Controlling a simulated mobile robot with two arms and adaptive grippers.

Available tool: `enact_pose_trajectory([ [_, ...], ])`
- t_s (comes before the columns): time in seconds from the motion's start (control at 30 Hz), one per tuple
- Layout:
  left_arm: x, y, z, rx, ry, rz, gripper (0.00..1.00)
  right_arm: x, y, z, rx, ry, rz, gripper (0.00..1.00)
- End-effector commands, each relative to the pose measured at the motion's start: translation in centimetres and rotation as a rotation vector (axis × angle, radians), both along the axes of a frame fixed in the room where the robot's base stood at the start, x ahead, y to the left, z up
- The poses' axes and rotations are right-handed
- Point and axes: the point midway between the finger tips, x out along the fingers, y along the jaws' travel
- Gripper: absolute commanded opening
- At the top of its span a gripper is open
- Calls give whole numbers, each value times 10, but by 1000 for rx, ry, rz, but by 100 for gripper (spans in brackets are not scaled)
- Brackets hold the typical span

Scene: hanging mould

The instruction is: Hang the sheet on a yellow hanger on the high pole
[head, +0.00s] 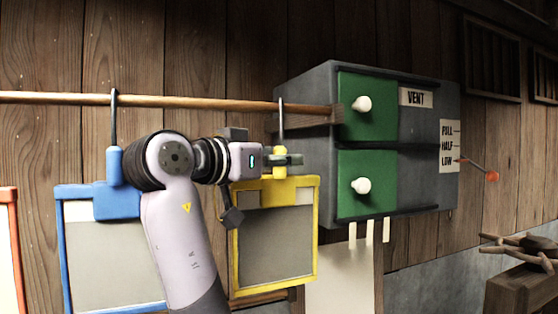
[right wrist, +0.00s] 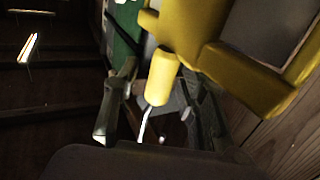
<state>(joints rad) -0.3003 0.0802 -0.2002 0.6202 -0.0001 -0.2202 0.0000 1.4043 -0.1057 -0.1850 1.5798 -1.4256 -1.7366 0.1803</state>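The yellow hanger (head: 318,235) is a frame around a grey sheet (head: 275,245). Its dark hook (head: 281,118) reaches the wooden pole (head: 200,103) near the pole's right end and appears to sit over it. My right gripper (head: 284,160) is at the hanger's yellow neck, just below the hook. In the right wrist view the neck (right wrist: 161,78) stands between the two fingers, with a gap visible on the left finger's side; the fingers look apart. The sheet also shows in the right wrist view (right wrist: 265,28). My left gripper is not in view.
A blue hanger (head: 63,250) hangs from the pole to the left, partly behind my arm. A red frame (head: 8,240) is at the far left edge. A grey cabinet (head: 308,95) with green doors stands right beside the yellow hanger. A plank wall is behind.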

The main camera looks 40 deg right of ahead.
Motion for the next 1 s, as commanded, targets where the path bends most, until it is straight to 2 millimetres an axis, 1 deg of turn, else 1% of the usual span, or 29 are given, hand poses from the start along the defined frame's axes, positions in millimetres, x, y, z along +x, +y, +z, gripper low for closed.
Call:
enact_pose_trajectory([
  [0.3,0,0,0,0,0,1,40,0,1,0,1,1,0,42],
  [0.43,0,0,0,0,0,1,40,-2,10,0,0,1,2,42],
  [0.57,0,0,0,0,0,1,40,-8,33,1,0,0,4,42],
  [0.8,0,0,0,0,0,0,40,-20,83,2,0,1,3,42],
  [0.9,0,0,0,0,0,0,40,-25,99,2,0,0,2,42],
  [1.0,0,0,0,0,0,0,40,-27,109,2,0,2,1,42],
])
